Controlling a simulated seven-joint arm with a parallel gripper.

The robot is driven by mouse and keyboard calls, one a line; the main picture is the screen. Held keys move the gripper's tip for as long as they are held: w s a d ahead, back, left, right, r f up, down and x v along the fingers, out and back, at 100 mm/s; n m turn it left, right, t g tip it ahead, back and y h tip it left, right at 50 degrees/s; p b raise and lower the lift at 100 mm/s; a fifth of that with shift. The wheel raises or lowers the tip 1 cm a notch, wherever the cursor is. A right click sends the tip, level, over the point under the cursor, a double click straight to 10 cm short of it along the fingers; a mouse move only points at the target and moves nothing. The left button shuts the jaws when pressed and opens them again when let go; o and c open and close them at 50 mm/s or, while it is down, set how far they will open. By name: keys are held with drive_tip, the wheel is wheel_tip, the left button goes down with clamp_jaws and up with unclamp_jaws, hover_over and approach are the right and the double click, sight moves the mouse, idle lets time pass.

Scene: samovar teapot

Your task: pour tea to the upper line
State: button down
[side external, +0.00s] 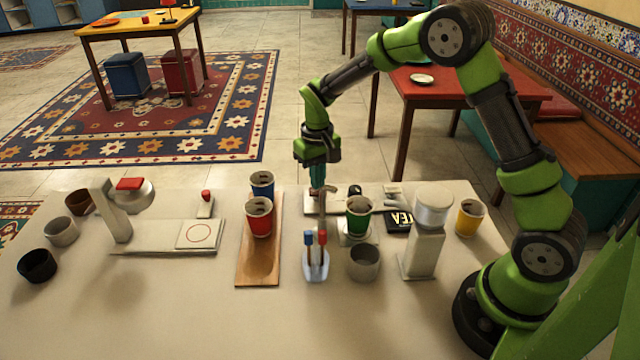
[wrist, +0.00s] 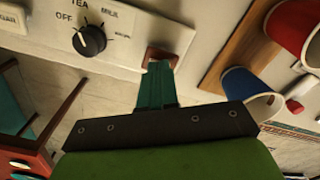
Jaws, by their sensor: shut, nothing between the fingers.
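My gripper (side external: 317,184) points straight down with its fingers together, empty, over the white dispenser (side external: 316,207). In the wrist view the teal fingertips (wrist: 160,68) are at a reddish-brown square key (wrist: 165,57) on the white panel and partly hide it; I cannot tell whether they touch. Beside it is a black dial (wrist: 89,40) with OFF, TEA and MILK labels; its exact setting is unclear. A green cup (side external: 358,217) stands upright in front of the dispenser, on a white base. Its tea level and any line in it cannot be made out.
A red cup (side external: 259,217) and a blue cup (side external: 262,184) stand on a wooden board (side external: 258,268). A stirrer holder (side external: 315,265), grey cup (side external: 363,263), black TEA packet (side external: 398,222), white grinder-like machine (side external: 425,250) and yellow cup (side external: 469,217) crowd nearby. The front table is clear.

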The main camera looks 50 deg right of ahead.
drive_tip(key=shift+f, duration=1)
idle(7.0)
